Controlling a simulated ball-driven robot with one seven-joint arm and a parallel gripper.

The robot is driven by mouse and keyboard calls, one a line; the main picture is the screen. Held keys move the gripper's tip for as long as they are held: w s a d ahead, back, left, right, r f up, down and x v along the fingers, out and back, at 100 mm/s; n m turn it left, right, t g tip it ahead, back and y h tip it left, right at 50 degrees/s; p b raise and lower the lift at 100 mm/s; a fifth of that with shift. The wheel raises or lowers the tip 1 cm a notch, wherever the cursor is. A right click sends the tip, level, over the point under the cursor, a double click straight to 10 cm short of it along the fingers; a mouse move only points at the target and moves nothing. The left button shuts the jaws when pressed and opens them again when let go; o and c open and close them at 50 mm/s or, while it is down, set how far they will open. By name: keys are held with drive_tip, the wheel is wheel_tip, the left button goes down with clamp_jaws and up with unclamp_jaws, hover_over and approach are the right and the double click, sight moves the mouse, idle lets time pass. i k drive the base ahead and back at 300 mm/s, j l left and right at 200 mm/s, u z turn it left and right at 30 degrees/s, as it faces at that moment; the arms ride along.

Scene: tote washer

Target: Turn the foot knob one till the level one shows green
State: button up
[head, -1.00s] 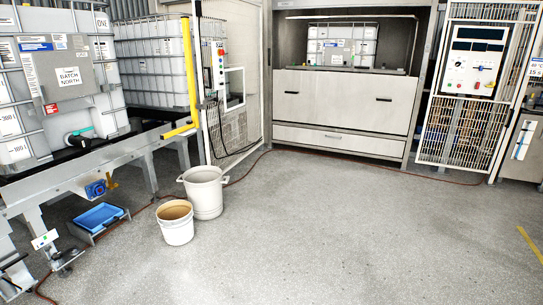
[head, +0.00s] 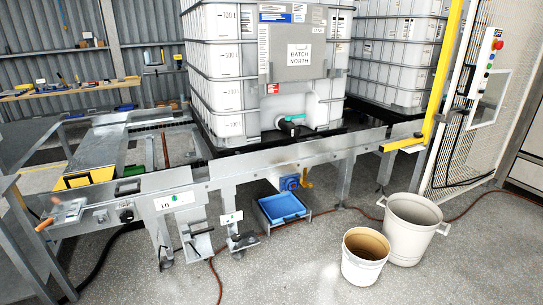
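A grey conveyor frame (head: 280,158) runs across the view on legs. A small white plate with a green mark (head: 231,218) sits on a bracket by one leg, with a dark knob-like part (head: 240,238) at the foot below it. A second white plate with a green mark (head: 174,200) is on the frame's side, with a dark foot part (head: 196,250) below it. Which of these are level one and foot knob one I cannot tell; any lettering is too small. My gripper is not in view.
A large white caged tank (head: 231,75) stands on the frame. A reddish cable (head: 217,285) crosses the floor. Bare floor lies at front centre.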

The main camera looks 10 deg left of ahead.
sight(235, 239)
drive_tip(key=i+j+u, duration=0.1)
drive_tip(key=i+u, duration=0.15)
drive_tip(key=i, duration=0.8)
drive_tip(key=i+l+u, duration=0.2)
drive_tip(key=i, duration=0.85)
drive_tip(key=i+u, duration=0.2)
drive_tip(key=i, duration=0.6)
drive_tip(key=i+l+u, duration=0.2)
drive_tip(key=i, duration=0.6)
drive_tip(key=u, duration=1.4)
drive_tip(key=i+l, duration=0.05)
drive_tip(key=l, duration=0.05)
